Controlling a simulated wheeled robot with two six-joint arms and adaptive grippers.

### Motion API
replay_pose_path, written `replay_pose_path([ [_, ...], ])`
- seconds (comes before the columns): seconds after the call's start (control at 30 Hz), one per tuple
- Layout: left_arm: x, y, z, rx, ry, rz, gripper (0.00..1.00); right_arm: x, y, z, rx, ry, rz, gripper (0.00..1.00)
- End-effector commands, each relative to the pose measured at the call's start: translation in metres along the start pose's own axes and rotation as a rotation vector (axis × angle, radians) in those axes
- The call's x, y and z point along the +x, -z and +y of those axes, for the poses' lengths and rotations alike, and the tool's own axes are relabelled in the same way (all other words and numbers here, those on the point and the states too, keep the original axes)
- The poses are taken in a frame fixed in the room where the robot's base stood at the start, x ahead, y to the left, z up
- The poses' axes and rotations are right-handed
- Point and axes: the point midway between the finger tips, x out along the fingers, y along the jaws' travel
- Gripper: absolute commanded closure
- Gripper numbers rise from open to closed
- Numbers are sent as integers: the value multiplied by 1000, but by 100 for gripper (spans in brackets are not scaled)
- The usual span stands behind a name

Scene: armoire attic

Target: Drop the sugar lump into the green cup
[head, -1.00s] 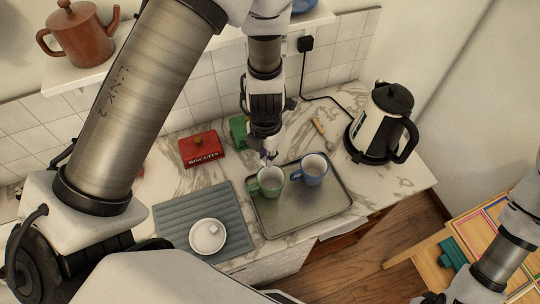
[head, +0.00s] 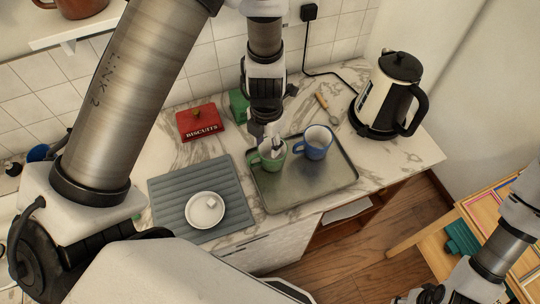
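The green cup (head: 268,162) stands on the left part of a grey metal tray (head: 325,186) on the marble counter. My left gripper (head: 270,150) points down at the cup's mouth, its tips at or just inside the rim. The cup and the steep angle make it unclear whether the fingers are open or shut. Something pale shows at the tips; I cannot tell if it is a finger or sugar. A small white lump (head: 211,202) lies in a white dish (head: 204,212) on a ribbed grey mat. My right arm is at the lower right; its gripper (head: 420,296) is barely in view.
A blue cup (head: 315,143) stands close to the green cup's right on the tray. A kettle (head: 388,98) is at the right, a wooden-handled spoon (head: 325,106) behind the tray. A red biscuit tin (head: 200,122) and a green box (head: 239,105) stand at the back.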

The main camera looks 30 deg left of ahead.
Motion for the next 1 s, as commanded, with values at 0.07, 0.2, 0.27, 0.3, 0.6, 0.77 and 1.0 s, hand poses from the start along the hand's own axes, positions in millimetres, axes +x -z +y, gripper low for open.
replay_pose_path([
  [0.07,0,0,0,0,0,0,53,0,0,0,0,0,0,60],
  [0.2,0,0,0,0,0,0,53,0,0,0,0,0,1,60],
  [0.27,-1,0,0,0,0,-1,53,0,0,0,0,0,0,60],
  [0.3,-4,-1,0,1,0,-2,53,0,0,0,0,0,0,60],
  [0.6,-67,-3,1,1,-1,-5,53,0,0,0,0,0,0,60],
  [0.77,-102,-3,2,0,1,-2,53,0,0,0,0,0,0,60],
  [1.0,-119,-3,2,0,2,3,53,0,0,0,0,0,0,60],
])
